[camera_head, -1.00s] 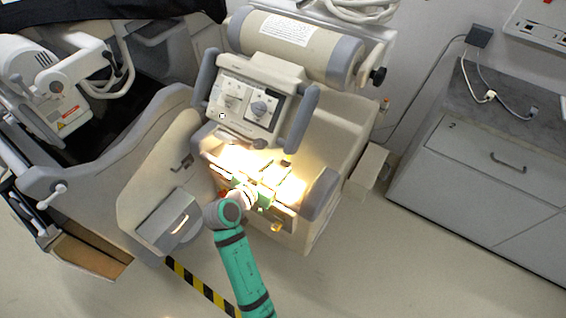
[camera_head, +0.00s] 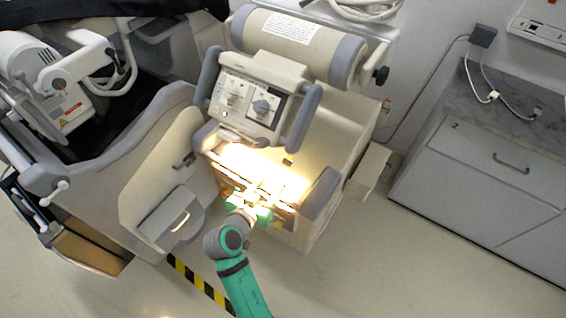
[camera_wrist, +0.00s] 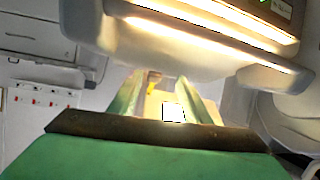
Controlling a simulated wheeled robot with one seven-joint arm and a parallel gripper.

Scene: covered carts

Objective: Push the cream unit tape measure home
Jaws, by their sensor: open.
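The cream unit (camera_head: 335,135) stands in the middle of the head view, with a control panel (camera_head: 249,97) and a brightly lit recess below it. My gripper (camera_head: 262,197) is at the lower front of this recess, partly lost in glare. In the wrist view my gripper (camera_wrist: 160,95) shows two green fingers spread apart. Between and beyond them is a pale surface with a bright white square, and a small yellow piece behind. I cannot tell whether the fingers touch anything. I cannot make out the tape measure with certainty in either view.
A pale overhang with a bright light strip (camera_wrist: 215,28) lies close above my fingers in the wrist view. A grey padded armrest (camera_head: 321,194) stands right of the recess, and a grey box with a handle (camera_head: 172,217) left. Grey drawers (camera_head: 490,190) stand farther right.

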